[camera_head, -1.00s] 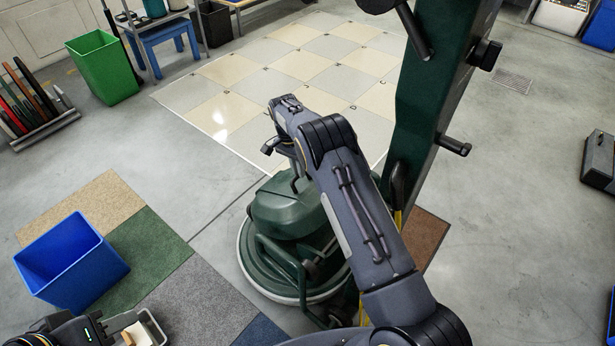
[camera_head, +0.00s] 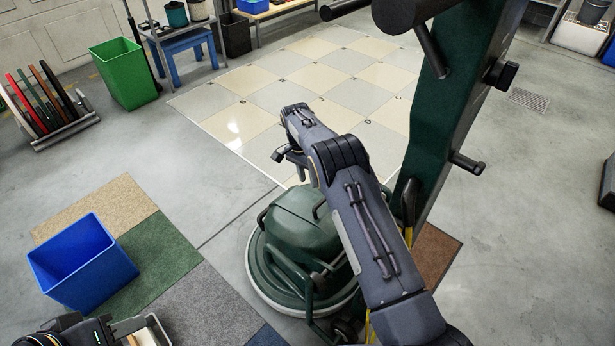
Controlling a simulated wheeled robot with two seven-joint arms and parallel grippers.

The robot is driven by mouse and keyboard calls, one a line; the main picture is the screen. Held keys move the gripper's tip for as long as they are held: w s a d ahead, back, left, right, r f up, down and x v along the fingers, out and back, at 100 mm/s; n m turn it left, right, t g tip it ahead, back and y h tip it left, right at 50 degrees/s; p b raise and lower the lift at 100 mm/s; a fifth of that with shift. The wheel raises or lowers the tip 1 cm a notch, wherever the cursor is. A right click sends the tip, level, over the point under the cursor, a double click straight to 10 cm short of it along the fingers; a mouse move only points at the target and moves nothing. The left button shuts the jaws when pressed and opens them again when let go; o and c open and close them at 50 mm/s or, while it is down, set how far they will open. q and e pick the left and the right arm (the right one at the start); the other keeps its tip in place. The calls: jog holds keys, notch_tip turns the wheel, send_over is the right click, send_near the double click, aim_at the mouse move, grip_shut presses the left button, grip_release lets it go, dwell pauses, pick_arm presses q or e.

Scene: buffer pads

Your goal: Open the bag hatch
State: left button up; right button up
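A dark green floor machine (camera_head: 300,222) with a round base stands in the middle of the head view. Its dark green upright column (camera_head: 446,115) rises to the top right, with black handles and knobs. I cannot make out a bag hatch on it; my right arm covers part of the machine. My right gripper (camera_head: 284,156) is at the far end of that arm, above and behind the machine's body as seen here. Its fingers are too small and dark to read.
A blue bin (camera_head: 84,265) stands on carpet tiles (camera_head: 155,250) at left. A green bin (camera_head: 124,73), a rack of pads (camera_head: 48,105) and a blue stool (camera_head: 185,50) stand farther back. Checkered tiles (camera_head: 300,80) lie beyond the machine. Floor at right is mostly clear.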

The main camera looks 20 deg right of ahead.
notch_tip(320, 180, up, 8)
jog(key=w+p, duration=0.1)
jog(key=shift+w+a+f+p, duration=0.15)
jog(key=shift+a+f+p, duration=0.05)
jog(key=shift+a+p, duration=0.2)
dwell(0.5)
